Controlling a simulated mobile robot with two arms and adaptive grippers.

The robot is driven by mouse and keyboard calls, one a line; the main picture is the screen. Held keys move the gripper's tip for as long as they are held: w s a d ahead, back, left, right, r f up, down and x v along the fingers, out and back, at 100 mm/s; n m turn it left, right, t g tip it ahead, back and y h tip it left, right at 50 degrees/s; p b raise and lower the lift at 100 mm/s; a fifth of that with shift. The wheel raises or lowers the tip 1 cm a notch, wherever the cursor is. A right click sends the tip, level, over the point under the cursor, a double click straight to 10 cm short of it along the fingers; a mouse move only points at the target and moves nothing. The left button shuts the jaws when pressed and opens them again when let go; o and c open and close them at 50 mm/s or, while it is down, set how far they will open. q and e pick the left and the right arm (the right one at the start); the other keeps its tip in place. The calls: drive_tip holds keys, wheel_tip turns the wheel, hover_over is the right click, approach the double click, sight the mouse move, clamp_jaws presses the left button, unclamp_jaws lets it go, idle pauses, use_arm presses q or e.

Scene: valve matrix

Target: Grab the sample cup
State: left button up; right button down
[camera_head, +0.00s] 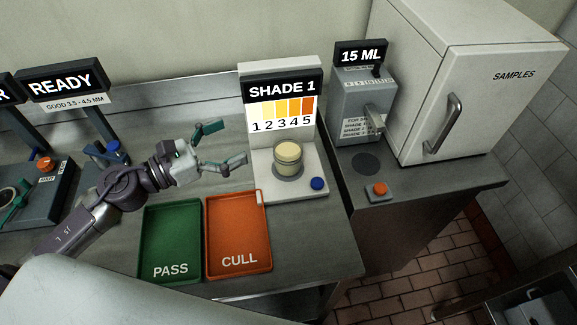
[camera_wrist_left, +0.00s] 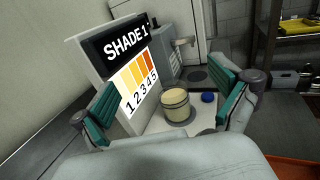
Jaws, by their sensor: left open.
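The sample cup (camera_head: 288,157) is a small round cup of pale yellow stuff. It stands upright on the grey disc of the white shade stand (camera_head: 262,180), in front of the SHADE 1 colour chart. In the left wrist view the cup (camera_wrist_left: 175,105) shows between my open fingers, farther out than the fingertips. My left gripper (camera_head: 222,147) is open and empty, to the left of the cup and apart from it. Its green finger pads also show in the left wrist view (camera_wrist_left: 168,100). My right gripper is in neither view.
A green PASS tray (camera_head: 172,232) and an orange CULL tray (camera_head: 238,225) lie in front. A blue button (camera_head: 317,183) is right of the cup. The 15 ML dispenser (camera_head: 362,108) and white SAMPLES fridge (camera_head: 465,85) stand at right, with an orange button (camera_head: 379,189) before them.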

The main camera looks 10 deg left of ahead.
use_arm(q)
wheel_tip(320, 180, down, 12)
drive_tip(key=b, duration=1)
drive_tip(key=shift+r, duration=0.1)
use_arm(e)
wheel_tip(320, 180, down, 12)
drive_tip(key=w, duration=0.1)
use_arm(q)
drive_tip(key=shift+w+d+r, duration=0.2)
drive_tip(key=shift+w+d, duration=0.05)
drive_tip(key=shift+d, duration=0.05)
drive_tip(key=p, duration=0.4)
approach(298, 143)
drive_tip(key=shift+w+d+r, duration=0.15)
drive_tip(key=shift+w+d, duration=0.1)
drive_tip(key=shift+d, duration=0.35)
drive_tip(key=shift+w+d, duration=0.15)
drive_tip(key=shift+d, duration=0.05)
drive_tip(key=p+x, duration=0.2)
drive_tip(key=x, duration=0.3)
drive_tip(key=shift+w+a+r, duration=0.1)
drive_tip(key=shift+a, duration=0.1)
drive_tip(key=shift+w+d, duration=0.15)
drive_tip(key=shift+d, duration=0.05)
drive_tip(key=shift+a, duration=0.1)
drive_tip(key=c, duration=1.6)
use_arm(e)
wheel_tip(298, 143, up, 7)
